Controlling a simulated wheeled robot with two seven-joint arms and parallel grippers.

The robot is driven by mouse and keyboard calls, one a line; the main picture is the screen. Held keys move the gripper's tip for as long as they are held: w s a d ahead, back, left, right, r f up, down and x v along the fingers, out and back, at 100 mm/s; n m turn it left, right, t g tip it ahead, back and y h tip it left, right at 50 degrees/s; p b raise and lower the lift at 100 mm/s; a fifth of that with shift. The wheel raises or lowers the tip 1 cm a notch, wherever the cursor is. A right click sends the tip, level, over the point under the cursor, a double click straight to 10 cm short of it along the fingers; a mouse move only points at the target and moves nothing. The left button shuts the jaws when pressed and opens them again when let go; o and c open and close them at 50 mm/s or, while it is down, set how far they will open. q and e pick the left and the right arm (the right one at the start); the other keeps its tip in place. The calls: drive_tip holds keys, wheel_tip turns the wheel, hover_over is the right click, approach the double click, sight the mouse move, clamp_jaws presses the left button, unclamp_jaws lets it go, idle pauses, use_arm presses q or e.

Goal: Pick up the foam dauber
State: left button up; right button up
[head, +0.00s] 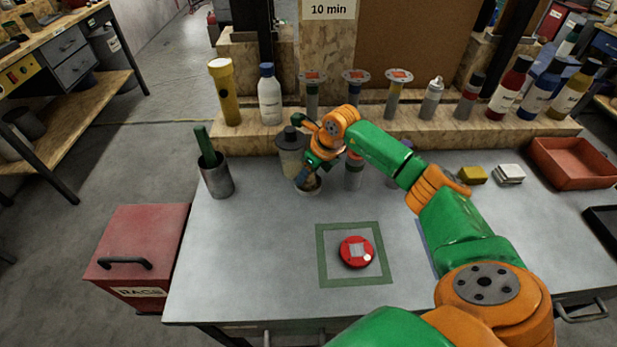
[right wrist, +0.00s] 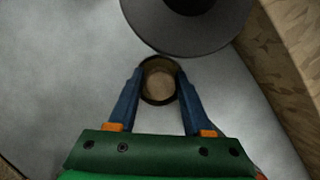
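A small round thing with a dark rim and a tan middle, likely the foam dauber (right wrist: 159,86), shows in the right wrist view, between my right fingertips. In the head view a small pale cup shape with a tan top (head: 309,187) stands on the grey bench, right below the gripper and partly hidden by it. My right gripper (head: 310,177) points down over it. In the right wrist view the blue fingers (right wrist: 160,76) stand apart, one on each side of the rim; I cannot tell whether they touch it. My left gripper is not in view.
A jar with a wide grey lid (head: 291,138) stands close beside the gripper. A red puck (head: 356,252) lies inside a green taped square (head: 321,258). Bottles line the wooden ledge behind.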

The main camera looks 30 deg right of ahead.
clamp_jaws()
